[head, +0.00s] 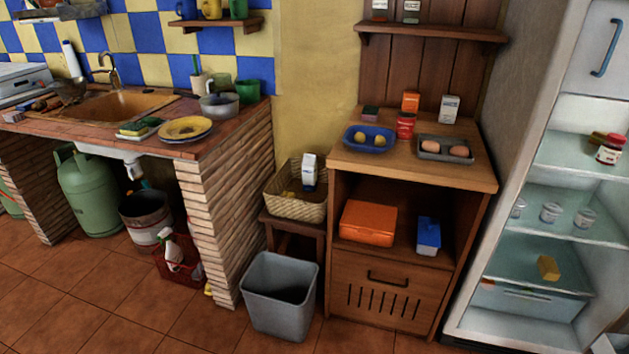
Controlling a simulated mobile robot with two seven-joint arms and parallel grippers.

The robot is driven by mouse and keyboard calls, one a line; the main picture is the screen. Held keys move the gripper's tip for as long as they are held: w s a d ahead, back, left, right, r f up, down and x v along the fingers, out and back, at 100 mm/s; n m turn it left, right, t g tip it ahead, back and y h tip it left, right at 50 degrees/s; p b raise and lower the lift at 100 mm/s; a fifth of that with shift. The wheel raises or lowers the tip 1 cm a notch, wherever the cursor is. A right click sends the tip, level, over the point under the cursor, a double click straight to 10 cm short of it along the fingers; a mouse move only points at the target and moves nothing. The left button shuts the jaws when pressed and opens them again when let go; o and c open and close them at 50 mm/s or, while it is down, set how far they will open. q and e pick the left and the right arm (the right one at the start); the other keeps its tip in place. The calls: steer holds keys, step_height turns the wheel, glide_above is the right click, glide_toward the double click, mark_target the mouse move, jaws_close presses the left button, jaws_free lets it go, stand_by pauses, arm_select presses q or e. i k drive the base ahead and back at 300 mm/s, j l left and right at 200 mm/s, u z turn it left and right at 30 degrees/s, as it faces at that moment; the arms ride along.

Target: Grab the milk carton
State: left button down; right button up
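A white carton with a dark blue lower part (309,172), which looks like the milk carton, stands in a woven basket (296,208). Its lower end is hidden inside the basket, beside some small yellow items. The basket rests on a small brown wooden stool (294,227) between the brick counter and the wooden cabinet. A smaller white box (449,109) stands at the back of the cabinet top; I cannot read its label. Neither of my grippers shows in the head view.
A grey bin (279,295) stands on the floor in front of the stool. The wooden cabinet (480,173) is to the right, then an open fridge (484,270). The brick counter (225,190) is to the left. Tiled floor is clear at lower left.

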mark_target(309, 162)
steer(key=i+j, duration=0.2)
steer(key=j, duration=0.15)
steer(key=i+l+z, duration=0.1)
steer(key=i+z, duration=0.6)
steer(key=i+j+z, duration=0.1)
steer(key=i+z, duration=0.25)
steer(key=i+j, duration=0.25)
steer(key=i, duration=0.2)
